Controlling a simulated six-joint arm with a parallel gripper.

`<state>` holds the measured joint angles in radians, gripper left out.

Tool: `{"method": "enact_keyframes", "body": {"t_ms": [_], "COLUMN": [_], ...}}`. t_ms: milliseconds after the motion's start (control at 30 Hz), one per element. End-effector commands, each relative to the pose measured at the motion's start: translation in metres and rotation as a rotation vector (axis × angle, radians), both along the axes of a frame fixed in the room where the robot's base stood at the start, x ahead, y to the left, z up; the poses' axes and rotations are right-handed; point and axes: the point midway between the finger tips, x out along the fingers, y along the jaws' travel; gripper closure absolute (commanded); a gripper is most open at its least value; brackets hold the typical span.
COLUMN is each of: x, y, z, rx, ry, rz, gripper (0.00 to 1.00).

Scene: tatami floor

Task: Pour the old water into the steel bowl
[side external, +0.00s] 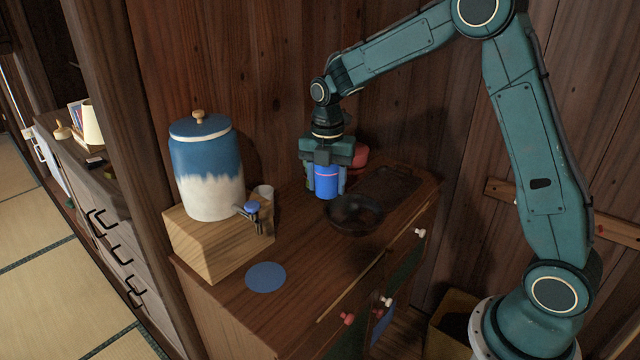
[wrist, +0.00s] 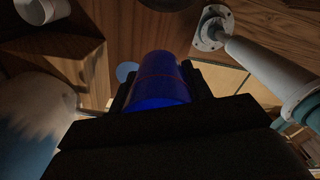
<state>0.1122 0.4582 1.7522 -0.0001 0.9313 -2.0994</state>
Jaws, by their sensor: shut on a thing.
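My gripper (side external: 327,180) is shut on a blue cup (side external: 327,182) with a thin pink band. The cup looks about upright, above the back of the wooden cabinet top. In the wrist view the cup (wrist: 163,80) shows between the dark jaws, and its contents cannot be seen. The dark steel bowl (side external: 355,214) sits on the cabinet top, just right of and in front of the cup in the side view. Its inside looks dark, and I cannot tell whether it holds anything.
A blue-and-white lidded jar with a tap (side external: 207,168) stands on a wooden block (side external: 215,238) at left, beside a small pale cup (side external: 263,193). A blue disc (side external: 265,277) lies at the front. A dark tray (side external: 388,186) and a red object (side external: 360,155) are behind.

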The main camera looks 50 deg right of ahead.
Motion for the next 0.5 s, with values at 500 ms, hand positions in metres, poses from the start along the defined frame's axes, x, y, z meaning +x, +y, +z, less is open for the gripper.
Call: {"method": "enact_keyframes", "body": {"t_ms": [500], "x": [0.033], "y": [-0.099], "z": [-0.061], "rx": [0.0], "ry": [0.002], "rz": [-0.276], "gripper": [0.76]}}
